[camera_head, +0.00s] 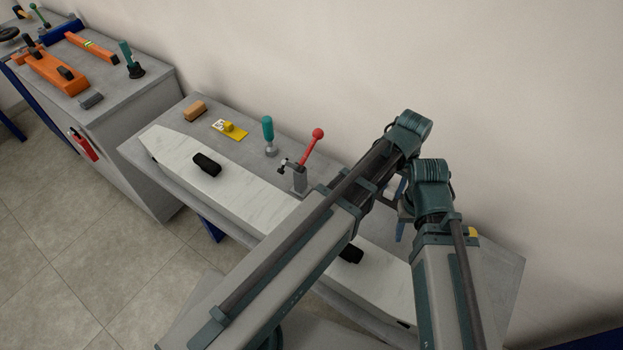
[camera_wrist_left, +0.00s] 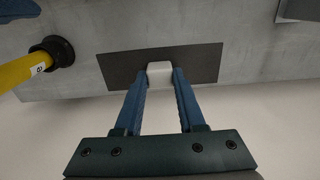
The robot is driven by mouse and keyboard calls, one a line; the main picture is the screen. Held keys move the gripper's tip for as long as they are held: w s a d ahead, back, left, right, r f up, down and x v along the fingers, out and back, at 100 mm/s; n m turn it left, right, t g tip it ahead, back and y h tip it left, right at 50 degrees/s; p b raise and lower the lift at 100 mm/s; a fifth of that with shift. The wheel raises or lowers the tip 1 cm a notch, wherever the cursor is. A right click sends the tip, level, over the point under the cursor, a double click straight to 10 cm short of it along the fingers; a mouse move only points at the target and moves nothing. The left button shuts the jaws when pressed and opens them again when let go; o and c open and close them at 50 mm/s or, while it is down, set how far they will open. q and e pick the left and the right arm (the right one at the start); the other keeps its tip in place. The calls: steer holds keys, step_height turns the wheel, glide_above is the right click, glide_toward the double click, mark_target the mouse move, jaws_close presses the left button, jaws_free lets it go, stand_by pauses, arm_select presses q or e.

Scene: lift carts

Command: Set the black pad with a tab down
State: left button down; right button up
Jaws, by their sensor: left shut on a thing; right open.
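The black pad (camera_wrist_left: 115,68) shows in the left wrist view as a flat dark rectangle with a pale tab (camera_wrist_left: 160,70) at its middle. My left gripper (camera_wrist_left: 160,78) is shut on the tab, one blue finger on each side. The pad lies parallel to the grey bench top (camera_wrist_left: 240,50); I cannot tell whether it touches it. In the head view my left gripper (camera_head: 397,188) is mostly hidden behind my arms, and the pad cannot be made out. My right gripper (camera_head: 401,231) is open just below it in the picture, partly covered.
A yellow-handled tool with a black round end (camera_wrist_left: 52,52) is left of the pad. On the bench are a long pale beam (camera_head: 240,206) with black grips, a red-knobbed clamp (camera_head: 300,178), a teal-handled tool (camera_head: 268,130), a yellow plate (camera_head: 236,134) and a brown block (camera_head: 195,111).

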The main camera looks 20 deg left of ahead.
arm_select(q)
steer(key=shift+s+d, duration=0.1)
steer(key=shift+d, duration=0.2)
steer(key=shift+f, duration=0.1)
arm_select(e)
steer(key=shift+f, duration=0.15)
arm_select(q)
step_height(320, 180, down, 6)
steer(key=b, duration=0.6)
steer(key=shift+f, duration=0.1)
arm_select(e)
step_height(320, 180, down, 6)
steer(key=shift+f, duration=0.1)
arm_select(q)
steer(key=shift+f+b, duration=0.1)
steer(key=shift+b, duration=0.2)
arm_select(e)
steer(key=shift+f, duration=0.1)
arm_select(q)
step_height(320, 180, down, 4)
steer(key=b, duration=0.3)
steer(key=shift+r, duration=0.25)
arm_select(e)
step_height(320, 180, down, 4)
steer(key=shift+r, duration=0.25)
